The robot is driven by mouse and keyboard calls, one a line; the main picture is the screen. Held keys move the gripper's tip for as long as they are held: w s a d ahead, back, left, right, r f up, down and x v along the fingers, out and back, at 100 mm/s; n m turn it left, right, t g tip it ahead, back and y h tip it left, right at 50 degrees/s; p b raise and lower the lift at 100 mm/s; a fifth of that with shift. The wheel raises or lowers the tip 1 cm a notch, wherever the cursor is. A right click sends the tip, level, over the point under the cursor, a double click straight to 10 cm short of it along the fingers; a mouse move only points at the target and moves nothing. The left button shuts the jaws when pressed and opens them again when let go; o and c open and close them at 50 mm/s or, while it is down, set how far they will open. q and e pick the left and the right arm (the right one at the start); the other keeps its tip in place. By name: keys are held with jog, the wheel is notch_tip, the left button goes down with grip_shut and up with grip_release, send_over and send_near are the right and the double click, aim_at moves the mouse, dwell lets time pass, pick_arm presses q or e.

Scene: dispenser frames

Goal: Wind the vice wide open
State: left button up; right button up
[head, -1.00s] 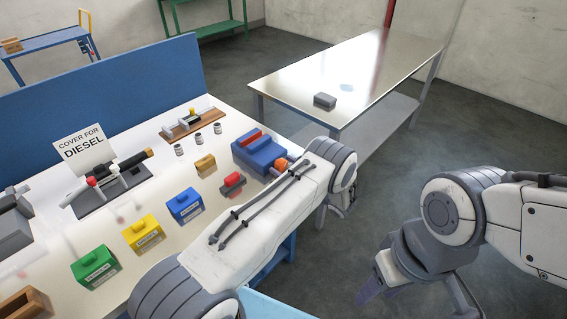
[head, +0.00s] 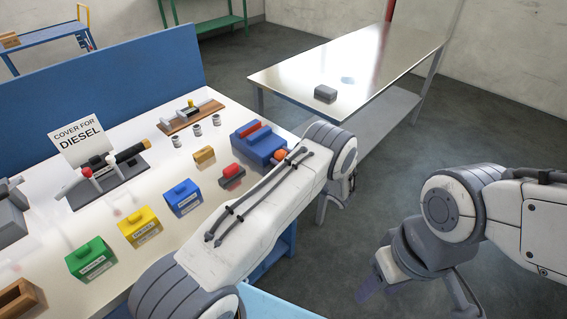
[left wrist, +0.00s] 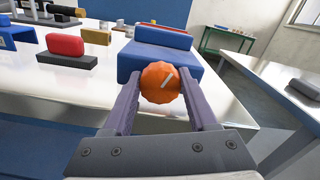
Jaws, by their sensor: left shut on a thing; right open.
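The blue vice (head: 262,148) with a red strip (head: 250,130) on top stands at the right end of the white bench. Its orange knob (head: 280,155) faces my left arm. The vice body (left wrist: 160,58) is right behind the knob. In the head view my left forearm hides my left fingers. My right gripper (head: 412,294) is open and empty, low over the floor at the right.
A red-and-dark block (head: 231,176), a tan block (head: 204,156) and blue (head: 184,198), yellow (head: 140,226) and green (head: 92,259) boxes stand on the bench left of my arm. A metal table (head: 360,65) with a grey block (head: 325,94) stands behind, across open floor.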

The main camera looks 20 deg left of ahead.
pick_arm(q)
jog(key=shift+f+n+b, duration=0.15)
jog(key=shift+n+b, duration=0.5)
jog(key=shift+n, duration=0.35)
pick_arm(e)
notch_tip(320, 180, down, 2)
jog(key=shift+f, duration=0.15)
pick_arm(q)
jog(key=o, duration=1.4)
jog(key=shift+s, duration=0.1)
jog(key=shift+c, duration=0.2)
